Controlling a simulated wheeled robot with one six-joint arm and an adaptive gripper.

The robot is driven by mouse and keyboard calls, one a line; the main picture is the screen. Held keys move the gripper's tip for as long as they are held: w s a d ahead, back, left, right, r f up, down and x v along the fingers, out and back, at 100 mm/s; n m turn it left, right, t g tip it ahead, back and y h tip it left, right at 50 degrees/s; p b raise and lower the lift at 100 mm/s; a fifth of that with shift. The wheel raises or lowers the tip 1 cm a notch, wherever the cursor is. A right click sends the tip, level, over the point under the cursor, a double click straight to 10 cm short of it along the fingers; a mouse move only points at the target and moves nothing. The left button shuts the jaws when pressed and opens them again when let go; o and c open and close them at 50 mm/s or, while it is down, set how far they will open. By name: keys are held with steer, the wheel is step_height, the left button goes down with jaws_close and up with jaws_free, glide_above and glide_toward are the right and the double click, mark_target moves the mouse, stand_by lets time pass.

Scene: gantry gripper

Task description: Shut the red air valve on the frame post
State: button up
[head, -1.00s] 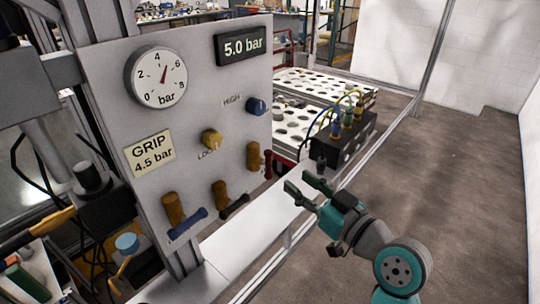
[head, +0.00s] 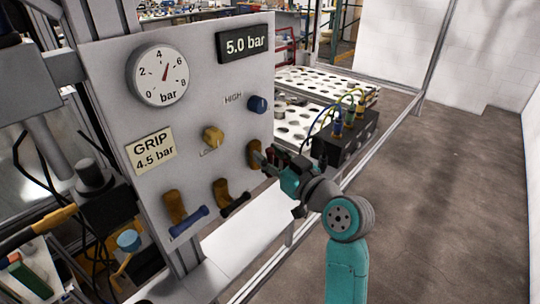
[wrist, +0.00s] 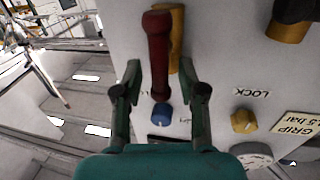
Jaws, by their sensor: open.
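The red air valve is the rightmost of the valves on the grey panel. In the head view its brass body (head: 253,151) shows, and its red handle is mostly hidden by my gripper (head: 267,158). In the wrist view the red handle (wrist: 158,55) runs lengthwise in front of the brass body (wrist: 177,40). My gripper also shows in the wrist view (wrist: 161,72), open, with one finger on each side of the handle. I see no clear finger contact with the handle.
A blue-handled valve (head: 186,222) and a black-handled valve (head: 235,204) stand left of the red one. A yellow knob (head: 213,137) and a blue knob (head: 257,104) sit above. A black block with hoses (head: 345,137) stands close to the right.

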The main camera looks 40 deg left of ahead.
jaws_close()
steer(key=shift+m, duration=0.3)
steer(key=m, duration=0.3)
steer(key=shift+w+f+g+h, duration=0.1)
steer(key=shift+w+g+h, duration=0.2)
steer(key=shift+w+h, duration=0.1)
steer(key=m+g, duration=0.1)
steer(key=m, duration=0.3)
steer(key=w+f+m+g, duration=0.1)
steer(key=m, duration=0.3)
steer(key=f+m+g, duration=0.1)
steer(key=m, duration=0.3)
steer(key=shift+w+h, duration=0.15)
steer(key=shift+h, duration=0.25)
